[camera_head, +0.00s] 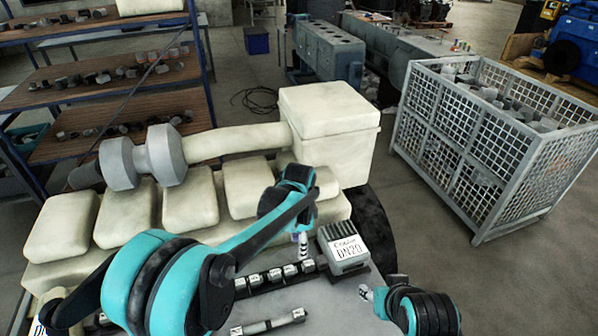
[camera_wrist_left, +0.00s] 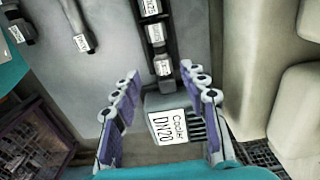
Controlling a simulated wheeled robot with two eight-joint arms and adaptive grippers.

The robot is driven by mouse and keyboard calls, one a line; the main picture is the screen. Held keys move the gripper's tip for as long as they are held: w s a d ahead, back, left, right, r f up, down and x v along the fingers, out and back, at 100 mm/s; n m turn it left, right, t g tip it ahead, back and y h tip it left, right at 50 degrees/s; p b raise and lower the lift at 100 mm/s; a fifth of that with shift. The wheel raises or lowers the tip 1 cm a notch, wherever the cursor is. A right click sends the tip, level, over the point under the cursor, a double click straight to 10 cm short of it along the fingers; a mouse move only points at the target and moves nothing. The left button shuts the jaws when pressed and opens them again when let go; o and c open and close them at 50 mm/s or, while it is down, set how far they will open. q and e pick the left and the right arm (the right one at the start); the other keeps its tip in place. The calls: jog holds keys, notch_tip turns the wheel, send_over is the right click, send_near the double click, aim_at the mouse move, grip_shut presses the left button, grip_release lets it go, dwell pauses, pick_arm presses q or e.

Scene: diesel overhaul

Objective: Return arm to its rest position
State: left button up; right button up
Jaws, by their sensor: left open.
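My left arm, teal and black, reaches in from the left in the head view and bends over the workbench. Its gripper (camera_head: 303,243) hangs down just left of a grey ribbed box labelled Cooler DN20 (camera_head: 345,251). In the left wrist view, the two purple-lined fingers (camera_wrist_left: 164,92) stand wide apart with nothing held. The Cooler box (camera_wrist_left: 180,118) shows between them in that picture, apparently beyond the fingertips. My right arm shows at the lower right, with a small pale tip of its gripper (camera_head: 367,292); its fingers are too small to read.
Labelled parts stand in a dark rack (camera_head: 272,277), with a loose cylindrical part (camera_head: 268,322) in front. A large cream engine block (camera_head: 250,190) lies behind the bench. A grey mesh crate (camera_head: 490,150) stands right, shelves (camera_head: 110,85) left. Floor between engine and crate is clear.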

pick_arm(q)
jog(key=s+a+r+n+t+b, duration=0.3)
jog(key=s+a+r+n+b, duration=0.15)
jog(key=s+a+n, duration=0.4)
jog(key=s+a+f+n+t+b, duration=0.4)
jog(key=s+a+f+n, duration=0.1)
jog(key=s+a, duration=0.4)
jog(key=shift+s+a+f+n+b, duration=0.15)
jog(key=shift+s+f+n+b, duration=0.2)
jog(key=shift+s, duration=0.45)
